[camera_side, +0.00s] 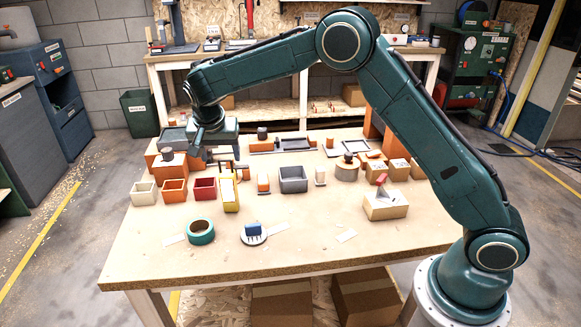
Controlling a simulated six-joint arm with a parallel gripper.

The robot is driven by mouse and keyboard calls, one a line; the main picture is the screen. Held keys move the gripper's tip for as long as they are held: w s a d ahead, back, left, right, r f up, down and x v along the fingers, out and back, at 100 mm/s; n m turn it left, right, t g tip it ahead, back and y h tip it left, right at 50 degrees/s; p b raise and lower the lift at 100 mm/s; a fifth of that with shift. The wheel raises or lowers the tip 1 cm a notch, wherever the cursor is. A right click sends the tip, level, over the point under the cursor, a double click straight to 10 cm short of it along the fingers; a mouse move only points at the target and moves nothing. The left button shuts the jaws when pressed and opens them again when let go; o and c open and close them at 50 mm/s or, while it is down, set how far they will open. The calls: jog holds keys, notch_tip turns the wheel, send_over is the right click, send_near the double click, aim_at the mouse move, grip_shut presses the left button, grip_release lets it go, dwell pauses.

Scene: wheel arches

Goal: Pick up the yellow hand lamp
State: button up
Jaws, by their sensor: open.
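A yellow upright object with a pale front panel (230,196), which looks like the hand lamp, stands on the table left of centre. It is between a red open box and a small orange-and-white item. My gripper (221,157) is above and slightly behind it in the picture, with its jaws open and pointing down. The lamp's top is close below the jaws, and I cannot tell whether they touch. Small orange parts behind the lamp partly blur with its upper edge.
Red (204,189), orange (174,191) and cream (144,193) open boxes stand left of the lamp. A grey bin (293,179) stands to its right. The table's front (280,265) is clear.

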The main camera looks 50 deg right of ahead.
aim_at(226, 173)
jog(key=shift+x, duration=2.7)
jog(key=shift+x, duration=2.65)
grip_shut()
jog(key=shift+r, duration=0.2)
notch_tip(226, 173, up, 20)
jog(key=shift+f, duration=0.15)
